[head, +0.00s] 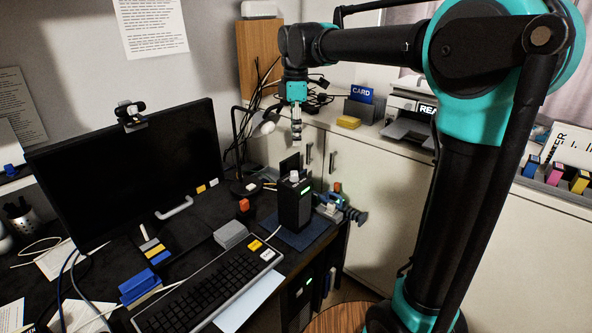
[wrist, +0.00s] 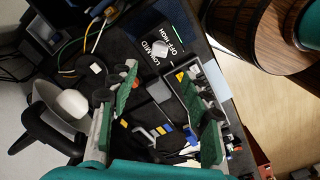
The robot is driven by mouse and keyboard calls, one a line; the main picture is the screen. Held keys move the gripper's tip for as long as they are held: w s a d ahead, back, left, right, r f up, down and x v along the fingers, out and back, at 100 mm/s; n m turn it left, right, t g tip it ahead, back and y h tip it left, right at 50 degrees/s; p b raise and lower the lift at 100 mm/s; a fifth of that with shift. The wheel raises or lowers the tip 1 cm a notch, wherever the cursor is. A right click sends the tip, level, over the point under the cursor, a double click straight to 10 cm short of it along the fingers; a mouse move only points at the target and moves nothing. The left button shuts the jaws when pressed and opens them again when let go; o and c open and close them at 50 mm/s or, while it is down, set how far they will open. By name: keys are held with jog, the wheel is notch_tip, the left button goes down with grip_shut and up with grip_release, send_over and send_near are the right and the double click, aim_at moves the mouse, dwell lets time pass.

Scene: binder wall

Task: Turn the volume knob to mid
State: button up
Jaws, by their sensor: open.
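The volume knob (wrist: 160,49) is a pale grey knob on the black top of a small box (wrist: 175,20), with white lettering reading LOW, MID, OFF and HIGH around it. I cannot tell clearly which mark it points at. In the head view the knob (head: 294,176) sits on top of the upright black box (head: 295,206) with a green light. My gripper (head: 296,140) hangs pointing down above the knob, apart from it. In the wrist view my gripper (wrist: 158,74) shows two green fingers spread wide with nothing between them, and the knob lies beyond their tips.
A monitor (head: 130,170) and a keyboard (head: 208,292) are left of the box. A desk lamp (head: 240,150) stands close behind it. A blue clamp-like tool (head: 335,205) lies just right of it. White cabinets (head: 370,205) stand behind.

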aim_at(296, 173)
notch_tip(296, 173, down, 13)
jog(key=shift+r, duration=0.15)
dwell(0.4)
grip_shut()
